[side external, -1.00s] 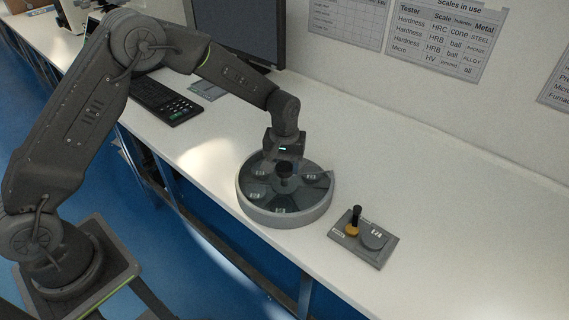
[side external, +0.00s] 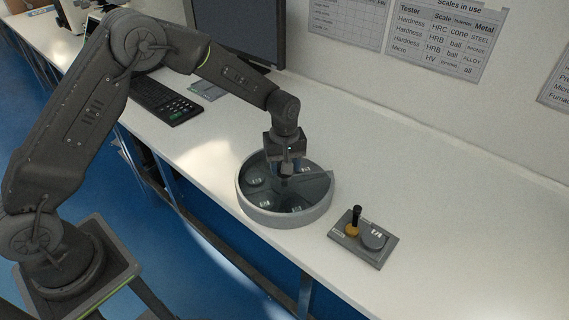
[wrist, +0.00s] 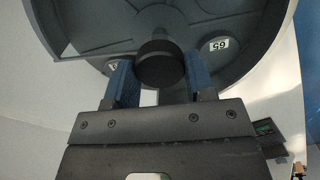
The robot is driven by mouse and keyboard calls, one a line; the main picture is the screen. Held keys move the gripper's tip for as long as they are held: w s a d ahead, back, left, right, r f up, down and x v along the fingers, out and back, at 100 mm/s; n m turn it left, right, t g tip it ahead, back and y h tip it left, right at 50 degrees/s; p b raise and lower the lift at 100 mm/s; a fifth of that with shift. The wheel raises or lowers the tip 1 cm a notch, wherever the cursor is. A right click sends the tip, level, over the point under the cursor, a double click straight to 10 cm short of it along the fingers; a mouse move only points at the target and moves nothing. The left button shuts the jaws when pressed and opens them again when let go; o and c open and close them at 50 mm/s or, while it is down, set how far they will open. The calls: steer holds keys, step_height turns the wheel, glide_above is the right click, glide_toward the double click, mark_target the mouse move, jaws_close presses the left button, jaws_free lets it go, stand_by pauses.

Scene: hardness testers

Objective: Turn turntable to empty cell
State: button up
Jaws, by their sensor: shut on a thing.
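The turntable (side external: 285,217) is a round grey tray with a raised rim and dark cells, standing on the white bench. Several cells hold pieces with small white labels. My gripper (side external: 285,172) points down over the turntable's centre. In the wrist view its blue fingers (wrist: 160,83) stand on both sides of the round black central knob (wrist: 160,64), shut on it. One label (wrist: 219,44) shows right of the knob and another is partly hidden by the left finger. My gripper hides part of the far cells in the side view, so I cannot tell which cell is empty.
A grey plate (side external: 365,252) with a black-handled tool (side external: 354,220) and a round disc (side external: 375,238) lies right of the turntable. A keyboard (side external: 165,102) and monitor (side external: 240,30) stand behind left. The bench at right is clear.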

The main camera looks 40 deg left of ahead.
stand_by(0.4)
steer(key=o, duration=1.3)
steer(key=shift+c, duration=0.2)
step_height(320, 180, up, 14)
